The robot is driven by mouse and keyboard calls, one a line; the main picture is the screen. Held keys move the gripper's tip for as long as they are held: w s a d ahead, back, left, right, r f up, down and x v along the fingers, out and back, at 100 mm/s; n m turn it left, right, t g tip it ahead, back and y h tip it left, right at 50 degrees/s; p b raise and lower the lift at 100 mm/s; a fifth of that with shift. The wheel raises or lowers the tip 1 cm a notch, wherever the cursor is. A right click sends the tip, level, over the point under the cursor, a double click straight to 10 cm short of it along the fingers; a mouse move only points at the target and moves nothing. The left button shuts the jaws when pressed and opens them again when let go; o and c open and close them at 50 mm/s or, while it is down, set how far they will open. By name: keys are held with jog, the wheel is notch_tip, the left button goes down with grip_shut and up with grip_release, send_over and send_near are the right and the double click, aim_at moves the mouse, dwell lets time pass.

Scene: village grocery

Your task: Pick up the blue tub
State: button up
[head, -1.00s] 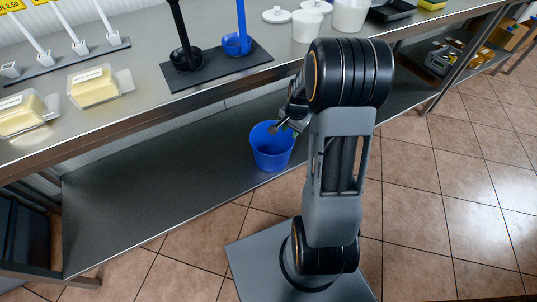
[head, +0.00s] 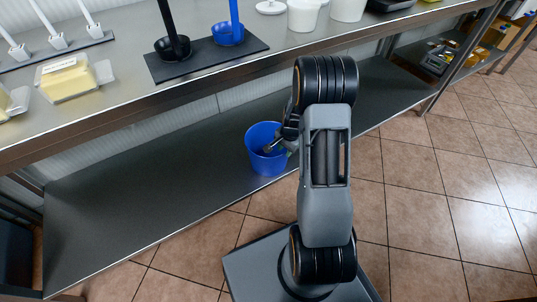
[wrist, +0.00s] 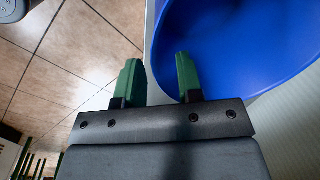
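The blue tub (head: 262,163) stands upright on the lower metal shelf, near its front edge, and is open at the top. My gripper (head: 277,147) is at the tub's right side, at rim height, and partly hides the rim. In the wrist view, the gripper (wrist: 158,62) is open with two green fingers. The tub (wrist: 235,45) fills the upper right there. The right finger overlaps the tub's inside and the left finger is outside, with the rim passing between them. Contact with the wall cannot be told.
The upper counter (head: 120,110) overhangs the back of the lower shelf (head: 140,205). It carries a black tray (head: 205,64) with black and blue holders, butter packs (head: 70,78) and white pots (head: 304,15). The lower shelf left of the tub is bare. Tiled floor (head: 430,200) is free at right.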

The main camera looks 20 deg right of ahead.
aim_at(284, 158)
notch_tip(284, 158, down, 5)
jog(key=b, duration=0.3)
jog(key=shift+w+a, duration=0.1)
jog(key=shift+w, duration=0.05)
jog(key=shift+c, duration=0.2)
grip_shut()
